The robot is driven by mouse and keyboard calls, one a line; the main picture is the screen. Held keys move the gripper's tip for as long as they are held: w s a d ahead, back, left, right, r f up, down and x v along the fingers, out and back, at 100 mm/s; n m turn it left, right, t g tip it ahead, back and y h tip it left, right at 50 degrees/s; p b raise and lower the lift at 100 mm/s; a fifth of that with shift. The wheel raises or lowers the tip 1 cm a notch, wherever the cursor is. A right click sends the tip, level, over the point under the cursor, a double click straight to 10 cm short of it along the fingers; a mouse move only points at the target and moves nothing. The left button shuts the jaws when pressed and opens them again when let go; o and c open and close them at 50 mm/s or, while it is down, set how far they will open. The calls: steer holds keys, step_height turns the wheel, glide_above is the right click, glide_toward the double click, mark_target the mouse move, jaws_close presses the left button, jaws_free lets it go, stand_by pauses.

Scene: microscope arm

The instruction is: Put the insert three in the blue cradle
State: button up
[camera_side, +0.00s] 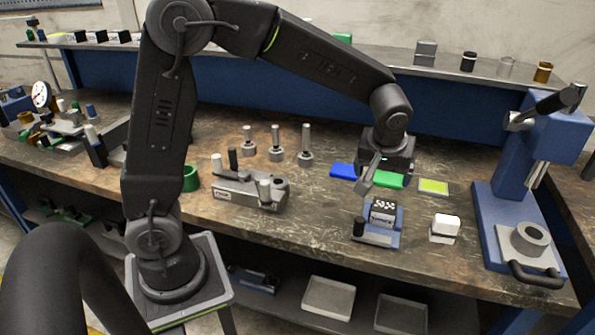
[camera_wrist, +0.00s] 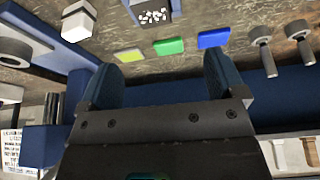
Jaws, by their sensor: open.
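The blue cradle (camera_side: 383,236) stands on the bench right of centre, holding a small block (camera_side: 382,211) with a speckled black-and-white top. In the wrist view the cradle is cut by the top edge, with the block (camera_wrist: 153,16) in it. Several metal pieces with upright stems include a left one (camera_side: 249,142), a middle one (camera_side: 277,143) and a right one (camera_side: 305,147). No label shows which piece is insert three. My gripper (camera_wrist: 160,72) is open, its jaws apart with nothing between them. In the side view it is above the coloured pads, behind the cradle.
Blue (camera_side: 343,171), green (camera_side: 389,181) and yellow (camera_side: 433,187) pads lie by the gripper. A white-topped block (camera_side: 444,227) stands right of the cradle. A blue press (camera_side: 505,200) is at the right. A grey fixture with posts (camera_side: 235,191) is left. Bench front centre is clear.

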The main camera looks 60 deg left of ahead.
steer(key=s+r+m+t+h, duration=0.1)
steer(key=s+r+m, duration=0.2)
steer(key=s, duration=0.8)
steer(key=s+r+m+t+h, duration=0.1)
steer(key=s+r+m, duration=0.2)
steer(key=s, duration=0.9)
steer(key=shift+r+m+h, duration=0.35)
steer(key=shift+m+h, duration=0.05)
steer(key=shift+m, duration=0.7)
steer(key=shift+w, duration=0.1)
